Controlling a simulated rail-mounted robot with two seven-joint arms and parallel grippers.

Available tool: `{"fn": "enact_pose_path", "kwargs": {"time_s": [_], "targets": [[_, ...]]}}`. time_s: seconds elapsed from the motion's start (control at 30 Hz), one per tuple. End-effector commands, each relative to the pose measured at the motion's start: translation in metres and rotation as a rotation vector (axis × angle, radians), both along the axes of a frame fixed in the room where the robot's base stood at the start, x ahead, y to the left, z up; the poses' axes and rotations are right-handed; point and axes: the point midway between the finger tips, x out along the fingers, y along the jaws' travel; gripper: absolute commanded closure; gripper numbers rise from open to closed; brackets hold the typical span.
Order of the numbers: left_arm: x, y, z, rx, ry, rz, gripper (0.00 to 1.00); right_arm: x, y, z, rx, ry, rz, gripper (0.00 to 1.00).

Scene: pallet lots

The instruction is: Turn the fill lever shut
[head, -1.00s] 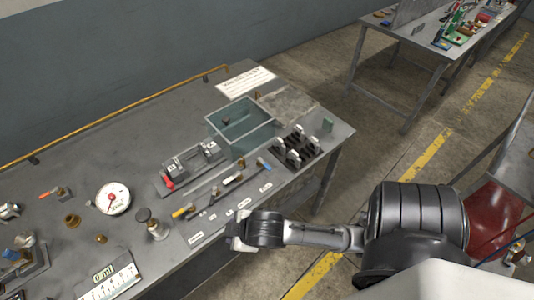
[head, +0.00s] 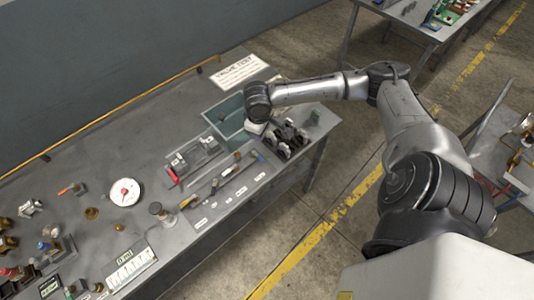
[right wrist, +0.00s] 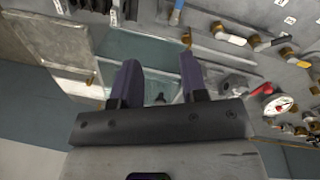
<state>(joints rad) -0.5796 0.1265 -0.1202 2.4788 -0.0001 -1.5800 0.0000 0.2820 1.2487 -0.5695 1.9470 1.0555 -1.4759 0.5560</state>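A row of levers runs along the front of the bench. One has a yellow handle (head: 188,202) and one a blue handle (head: 259,157); the blue one also shows at the top of the right wrist view (right wrist: 176,14). A red-handled lever (head: 173,176) sits on a block behind the row. The labels are too small to read, so I cannot tell which is the fill lever. My right gripper (right wrist: 160,76) is open and empty above the teal tank (right wrist: 150,48), apart from the levers. It partly covers the tank in the head view. My left gripper is not in view.
A dark rack with several grey-topped pieces (head: 290,136) stands right of the tank. A round white gauge (head: 125,192), brass fittings and a ruled plate (head: 131,269) occupy the left of the bench. A sign (head: 239,71) lies at the back. Open floor lies beyond the bench's front edge.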

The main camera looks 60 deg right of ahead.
Motion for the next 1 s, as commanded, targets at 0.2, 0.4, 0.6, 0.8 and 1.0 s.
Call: {"fn": "enact_pose_path", "kwargs": {"time_s": [0.2,0.4,0.6,0.8,1.0], "targets": [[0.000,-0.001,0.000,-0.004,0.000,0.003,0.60,-0.005,0.018,-0.002,0.129,0.023,-0.302,0.60],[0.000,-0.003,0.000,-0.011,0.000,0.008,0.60,-0.005,0.018,-0.006,0.132,0.013,-0.399,0.60],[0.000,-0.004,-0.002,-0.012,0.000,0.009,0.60,-0.006,0.018,-0.033,0.131,0.015,-0.407,0.60],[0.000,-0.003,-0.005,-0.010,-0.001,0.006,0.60,-0.005,0.018,-0.071,0.130,0.015,-0.405,0.60],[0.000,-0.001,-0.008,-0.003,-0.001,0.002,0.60,-0.005,0.018,-0.105,0.130,0.014,-0.405,0.60]]}}
